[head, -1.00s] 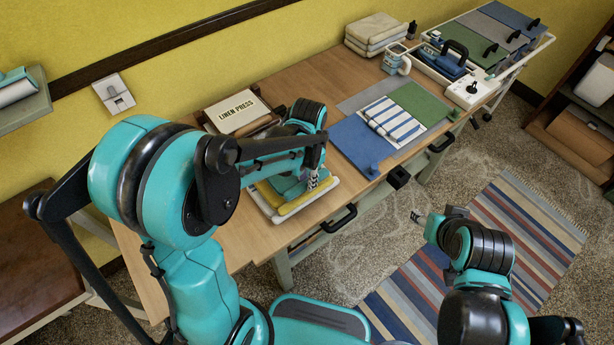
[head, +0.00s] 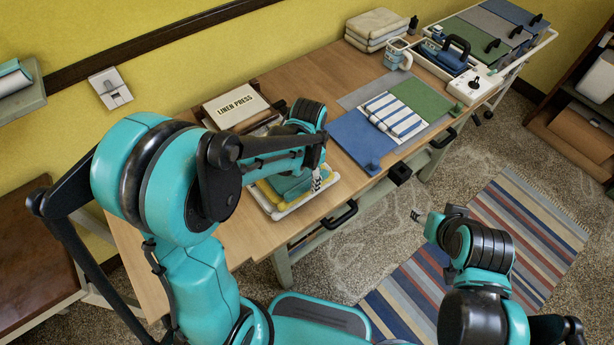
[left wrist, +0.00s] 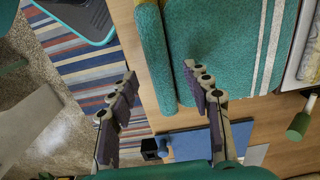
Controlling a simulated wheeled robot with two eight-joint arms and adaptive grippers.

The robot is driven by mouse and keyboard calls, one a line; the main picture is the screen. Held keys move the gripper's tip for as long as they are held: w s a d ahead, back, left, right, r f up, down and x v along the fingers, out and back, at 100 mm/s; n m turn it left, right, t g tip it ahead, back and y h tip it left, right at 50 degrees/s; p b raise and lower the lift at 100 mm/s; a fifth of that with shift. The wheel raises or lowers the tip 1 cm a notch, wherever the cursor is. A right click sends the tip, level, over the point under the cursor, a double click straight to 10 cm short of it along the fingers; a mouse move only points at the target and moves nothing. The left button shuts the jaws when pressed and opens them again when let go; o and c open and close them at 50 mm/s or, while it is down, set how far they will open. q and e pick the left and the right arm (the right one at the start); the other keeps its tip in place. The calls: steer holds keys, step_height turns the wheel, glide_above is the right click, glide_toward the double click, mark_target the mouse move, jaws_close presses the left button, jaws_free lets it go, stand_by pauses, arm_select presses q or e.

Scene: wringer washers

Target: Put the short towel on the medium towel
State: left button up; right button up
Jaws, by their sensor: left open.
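A teal towel with white stripes (left wrist: 215,45) fills the upper middle of the left wrist view, its rolled edge (left wrist: 155,55) between my fingers in the picture. In the head view this teal cloth (head: 289,187) lies over a yellow towel (head: 268,192) on a white tray (head: 290,212), partly hidden by my arm. My left gripper (left wrist: 160,105) is open above the roll; contact is not clear. A blue-and-white striped towel (head: 393,115) lies on the right part of the table. Which towels are short and medium is not clear. My right gripper (head: 419,217) is over the floor, too small to judge.
The linen press (head: 236,109) stands behind my left gripper. A blue mat (head: 362,140) and a green mat (head: 423,98) flank the striped towel. A mug (head: 397,55) and folded cloths (head: 376,29) are at the back. Bare tabletop (head: 300,75) lies between.

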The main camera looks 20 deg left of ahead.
arm_select(q)
steer(key=shift+r, duration=0.1)
step_height(320, 180, up, 12)
steer(key=s+a+f+n+t+b, duration=0.3)
steer(key=s+n+t, duration=0.4)
steer(key=s, duration=0.3)
steer(key=shift+s+a+n, duration=0.15)
steer(key=shift+a+n, duration=0.15)
steer(key=shift+a, duration=0.55)
stand_by(0.4)
